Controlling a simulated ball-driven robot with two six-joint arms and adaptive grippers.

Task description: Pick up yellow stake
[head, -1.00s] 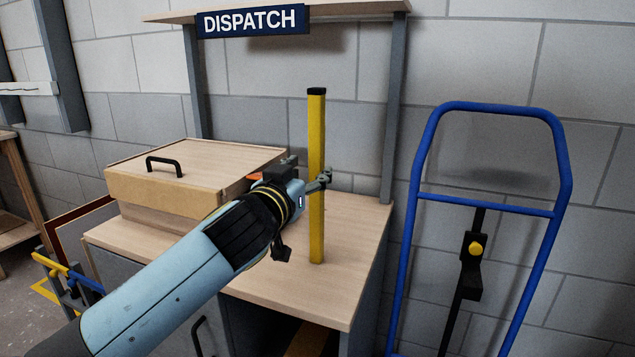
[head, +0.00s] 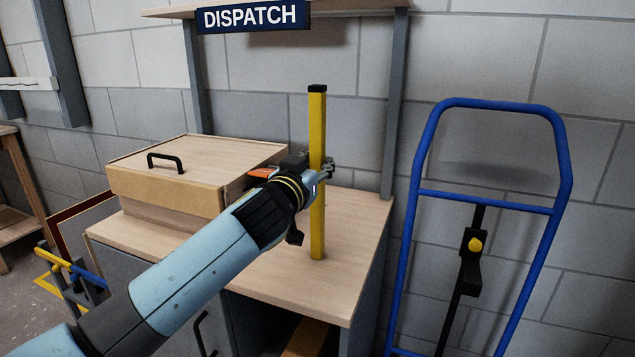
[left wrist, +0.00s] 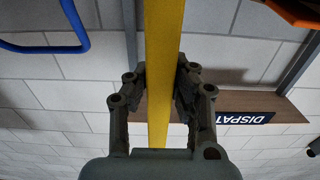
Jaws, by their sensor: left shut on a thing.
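The yellow stake (head: 317,225) is a tall square batten with a black top cap. It stands upright in the head view, its lower end at the wooden bench top; I cannot tell whether it touches the wood. My left gripper (head: 325,170) is shut on the stake at about mid-height. In the left wrist view the stake (left wrist: 163,60) runs between the two fingers of the gripper (left wrist: 162,88), with a finger on each side. My right gripper is not in view.
The wooden bench (head: 345,275) has free room right of the stake. A wooden box (head: 165,197) with a black handle stands on its left. A blue-framed trolley (head: 485,200) stands at right. A DISPATCH sign (head: 252,16) hangs above, and posts flank the bench.

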